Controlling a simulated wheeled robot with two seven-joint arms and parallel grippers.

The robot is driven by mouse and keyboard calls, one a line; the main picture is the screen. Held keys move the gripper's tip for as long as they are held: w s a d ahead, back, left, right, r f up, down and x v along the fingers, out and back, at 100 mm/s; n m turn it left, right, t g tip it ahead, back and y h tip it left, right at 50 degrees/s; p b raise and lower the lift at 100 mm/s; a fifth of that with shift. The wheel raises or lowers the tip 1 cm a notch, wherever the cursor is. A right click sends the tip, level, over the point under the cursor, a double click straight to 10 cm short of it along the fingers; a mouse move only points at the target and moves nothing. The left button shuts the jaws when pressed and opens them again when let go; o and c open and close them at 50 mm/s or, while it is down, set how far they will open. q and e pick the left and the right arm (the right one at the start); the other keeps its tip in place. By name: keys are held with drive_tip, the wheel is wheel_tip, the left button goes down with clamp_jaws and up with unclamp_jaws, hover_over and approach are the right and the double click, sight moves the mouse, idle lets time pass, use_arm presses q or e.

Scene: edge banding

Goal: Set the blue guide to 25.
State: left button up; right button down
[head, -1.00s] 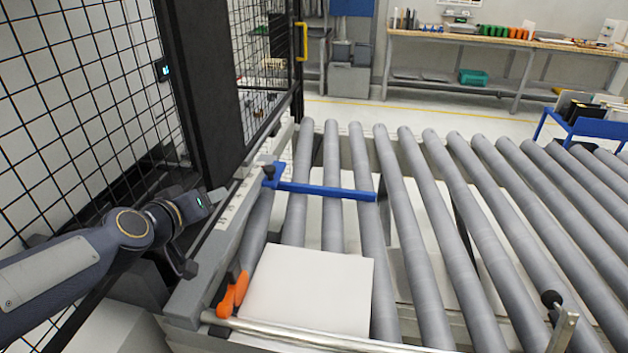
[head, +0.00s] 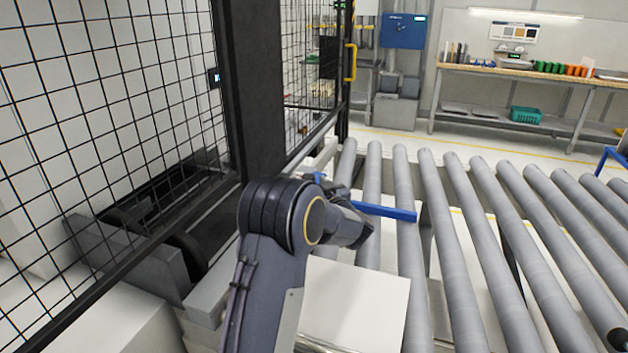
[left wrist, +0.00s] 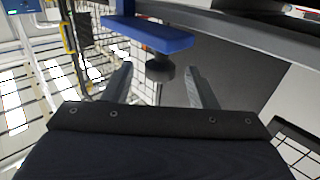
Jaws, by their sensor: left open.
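The blue guide (head: 388,211) is a flat bar lying across the rollers in the head view. My left arm covers its left end, and the scale beside it is hidden, so I cannot read its setting. In the left wrist view the blue guide (left wrist: 150,35) crosses the top, with a black knob (left wrist: 160,70) below it. My left gripper (left wrist: 160,86) is open, with one finger on either side of the knob in the picture. I cannot tell whether they touch it. My right gripper is not in view.
A black post (head: 250,90) and mesh fence (head: 110,110) stand close on the left. A workbench (head: 530,72) stands at the back.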

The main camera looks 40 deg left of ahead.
use_arm(q)
drive_tip(key=shift+x, duration=1.75)
clamp_jaws()
